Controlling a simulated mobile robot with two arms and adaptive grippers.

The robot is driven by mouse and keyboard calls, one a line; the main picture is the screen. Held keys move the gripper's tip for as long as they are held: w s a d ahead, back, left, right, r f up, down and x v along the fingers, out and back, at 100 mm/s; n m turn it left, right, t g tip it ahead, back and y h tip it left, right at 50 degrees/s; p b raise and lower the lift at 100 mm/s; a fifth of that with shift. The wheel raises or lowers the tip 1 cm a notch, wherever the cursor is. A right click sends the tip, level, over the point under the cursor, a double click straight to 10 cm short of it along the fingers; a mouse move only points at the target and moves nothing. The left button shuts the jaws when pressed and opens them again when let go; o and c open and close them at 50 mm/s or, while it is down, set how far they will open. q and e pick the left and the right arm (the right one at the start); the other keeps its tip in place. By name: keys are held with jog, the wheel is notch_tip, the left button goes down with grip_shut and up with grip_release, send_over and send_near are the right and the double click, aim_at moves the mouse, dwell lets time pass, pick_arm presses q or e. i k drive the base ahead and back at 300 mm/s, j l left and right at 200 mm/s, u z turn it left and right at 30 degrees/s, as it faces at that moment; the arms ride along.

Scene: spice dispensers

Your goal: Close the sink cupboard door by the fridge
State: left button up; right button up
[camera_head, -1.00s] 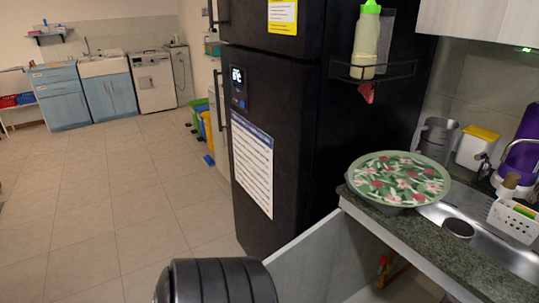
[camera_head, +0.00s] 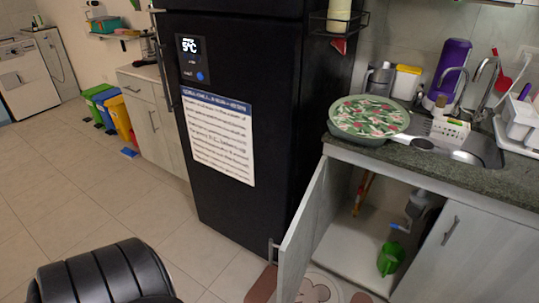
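The sink cupboard door (camera_head: 303,240) stands open beside the black fridge (camera_head: 235,130). It swings out from the counter's left end, and its handle (camera_head: 272,250) shows on the outer face. The open cupboard (camera_head: 350,245) shows a pale floor, pipes and a green container (camera_head: 390,258). The cupboard's other door (camera_head: 450,255), on the right, is shut. Neither of my grippers is in view. A black ribbed part of my own body fills the bottom left, well to the left of the open door.
A patterned mat (camera_head: 318,288) lies on the floor by the open door. The counter (camera_head: 430,165) holds a flowered round lid (camera_head: 368,115) over a basin, and a sink (camera_head: 480,150). Tiled floor (camera_head: 110,200) left of the fridge is clear. Coloured bins (camera_head: 110,110) stand further back.

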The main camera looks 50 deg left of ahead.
aim_at(295, 252)
jog(key=j, duration=1.7)
